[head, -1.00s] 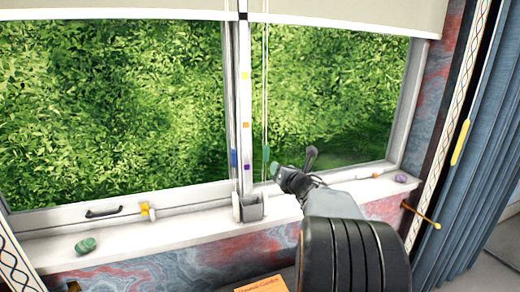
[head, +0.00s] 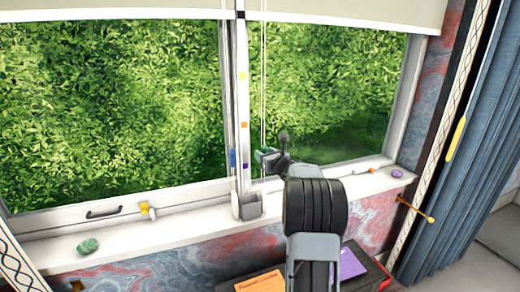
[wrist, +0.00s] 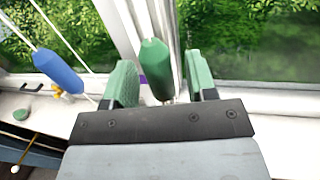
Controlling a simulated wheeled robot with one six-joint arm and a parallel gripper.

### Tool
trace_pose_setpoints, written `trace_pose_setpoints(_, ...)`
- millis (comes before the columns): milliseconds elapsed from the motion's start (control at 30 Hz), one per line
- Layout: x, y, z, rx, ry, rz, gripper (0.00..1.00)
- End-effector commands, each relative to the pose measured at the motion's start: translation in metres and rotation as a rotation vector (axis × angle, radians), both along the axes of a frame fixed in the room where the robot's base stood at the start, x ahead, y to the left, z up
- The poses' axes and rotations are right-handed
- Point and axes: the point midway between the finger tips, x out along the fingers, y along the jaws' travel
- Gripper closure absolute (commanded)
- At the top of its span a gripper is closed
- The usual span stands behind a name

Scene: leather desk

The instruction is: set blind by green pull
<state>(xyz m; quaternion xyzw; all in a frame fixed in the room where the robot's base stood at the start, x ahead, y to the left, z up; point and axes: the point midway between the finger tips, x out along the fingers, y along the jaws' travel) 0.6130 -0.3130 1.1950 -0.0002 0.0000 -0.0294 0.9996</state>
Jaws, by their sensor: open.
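The green pull (wrist: 156,70) hangs upright on its cord in the wrist view. It sits between the two green-padded fingers of my gripper (wrist: 160,80), which are open with gaps on both sides. In the head view my gripper (head: 268,157) is at the cords in front of the window's centre post; the pull there is hard to separate from the green fingertips. The blue pull (wrist: 57,70) hangs to the left of my gripper; it also shows in the head view (head: 232,158). The cream blind (head: 120,8) covers only the top of the window.
The centre post carries yellow (head: 243,76), orange (head: 244,124) and purple marks. A grey box (head: 249,206) stands on the sill (head: 190,231) below. A green stone (head: 87,245) lies at the left; an orange book (head: 260,282) lies below. A blue curtain (head: 450,170) hangs right.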

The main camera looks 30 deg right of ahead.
Motion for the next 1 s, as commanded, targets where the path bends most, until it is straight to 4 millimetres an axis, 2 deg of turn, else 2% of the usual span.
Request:
trace_pose_setpoints(233, 0.021, -0.001, 0.001, 0.0, 0.001, 0.001, 0.48)
trace_pose_setpoints(633, 0.025, -0.001, 0.0, 0.0, 0.0, 0.001, 0.49)
trace_pose_setpoints(1000, 0.025, 0.0, 0.0, 0.0, 0.0, 0.001, 0.85)
